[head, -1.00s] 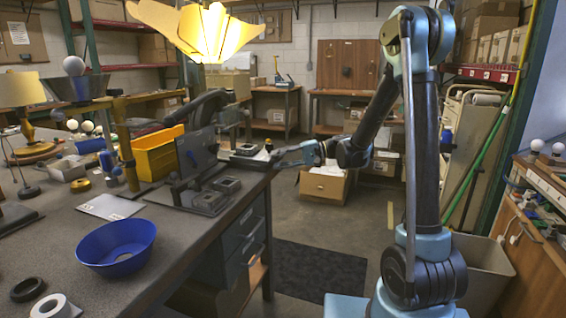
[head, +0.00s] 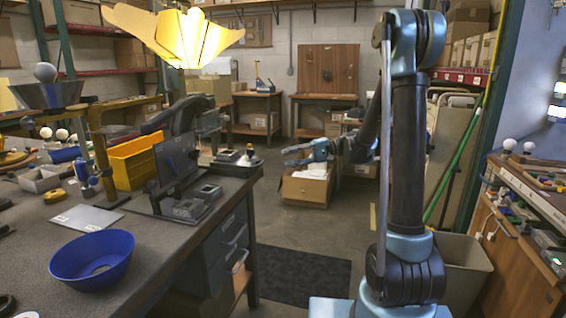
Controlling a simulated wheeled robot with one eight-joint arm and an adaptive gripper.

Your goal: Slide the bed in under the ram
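The dark press (head: 178,150) stands on the left bench near its far right corner, with a curved black upper arm; I cannot make out the ram itself. A flat dark bed (head: 228,163) sticks out to the right of the press, near the bench edge. A small dark piece with a light top (head: 249,155) sits at its outer end. My gripper (head: 287,157) is to the right of the bed, past the bench edge, pointing left. Its two fingers look parted and empty, with a gap to the bed.
A blue bowl (head: 92,260) and a grey sheet (head: 86,217) lie on the near bench. A yellow bin (head: 135,158) stands left of the press. A lit petal lampshade (head: 175,35) hangs above. An open cardboard box (head: 306,188) is on the floor behind my gripper.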

